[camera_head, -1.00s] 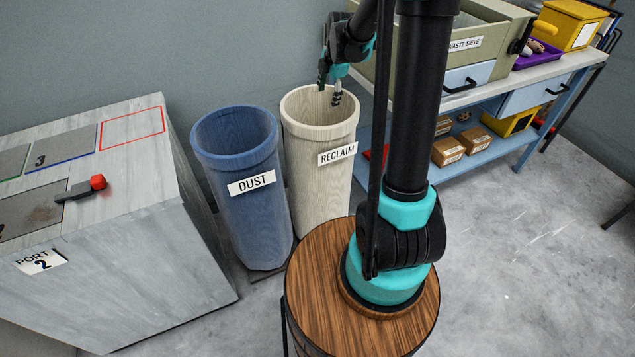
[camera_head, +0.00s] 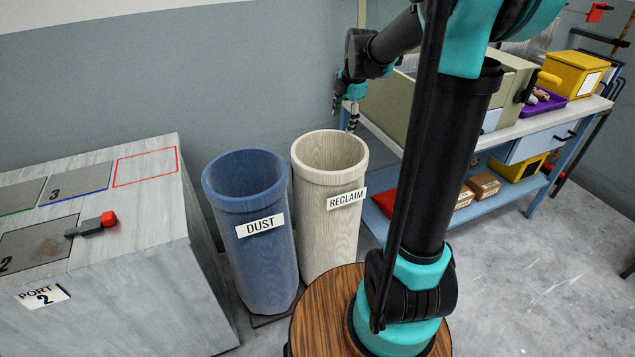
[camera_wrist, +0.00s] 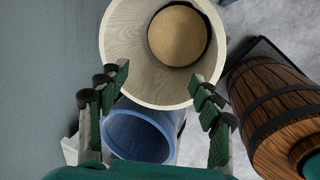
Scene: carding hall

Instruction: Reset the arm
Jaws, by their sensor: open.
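My gripper (camera_head: 344,113) hangs above and slightly behind the rim of the cream RECLAIM bin (camera_head: 329,222), pointing down. In the wrist view the fingers of my gripper (camera_wrist: 160,108) are spread wide with nothing between them. The RECLAIM bin (camera_wrist: 124,68) shows beyond the fingertips there, with a round tan surface visible down inside it. My arm rises from the wooden barrel and bends over toward the bins in the head view.
The blue DUST bin (camera_head: 262,262) stands left of the RECLAIM bin. A grey cabinet (camera_head: 150,262) with a red-knobbed lever (camera_head: 108,219) is at left. A blue workbench (camera_head: 548,118) with a sieve box and purple tray (camera_head: 540,103) is at right. The wooden barrel (camera_wrist: 274,108) is close by.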

